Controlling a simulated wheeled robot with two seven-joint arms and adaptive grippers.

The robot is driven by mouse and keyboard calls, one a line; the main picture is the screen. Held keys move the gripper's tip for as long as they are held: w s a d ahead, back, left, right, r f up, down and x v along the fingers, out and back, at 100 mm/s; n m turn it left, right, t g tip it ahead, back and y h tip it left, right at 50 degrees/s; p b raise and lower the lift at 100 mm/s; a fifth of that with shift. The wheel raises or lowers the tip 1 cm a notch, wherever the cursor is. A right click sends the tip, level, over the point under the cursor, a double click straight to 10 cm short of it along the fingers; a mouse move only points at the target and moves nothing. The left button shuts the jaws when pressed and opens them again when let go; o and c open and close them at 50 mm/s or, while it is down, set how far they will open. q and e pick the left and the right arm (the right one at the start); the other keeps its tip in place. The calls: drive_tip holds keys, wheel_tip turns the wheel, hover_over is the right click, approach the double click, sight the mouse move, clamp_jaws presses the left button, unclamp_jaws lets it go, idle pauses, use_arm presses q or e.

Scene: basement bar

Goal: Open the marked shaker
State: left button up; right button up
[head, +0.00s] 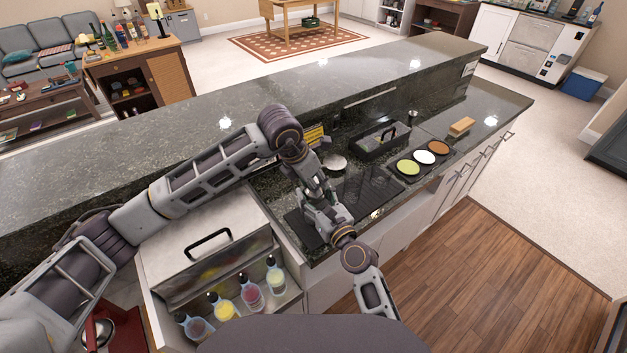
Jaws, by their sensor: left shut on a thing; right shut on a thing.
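My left gripper (308,186) reaches down over the lower bar counter from the left, its wrist bent. My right gripper (323,208) comes up from the front and meets it over the dark bar mat (300,226). Both are shut on a grey, metallic-looking thing between them, apparently the shaker. The fingers hide nearly all of it, so I cannot see its mark, or whether its lid is on or apart from the body.
Beyond are a black caddy (380,139), a tray (397,177) with green, white and brown rounds, and a tan block (461,126). Bottles (251,294) stand at front left. The raised bar top (370,85) runs behind.

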use_arm(q)
drive_tip(key=shift+c, duration=1.1)
drive_tip(key=shift+r, duration=0.25)
drive_tip(key=shift+c, duration=0.4)
drive_tip(key=shift+r, duration=0.1)
clamp_jaws()
drive_tip(key=shift+r, duration=0.2)
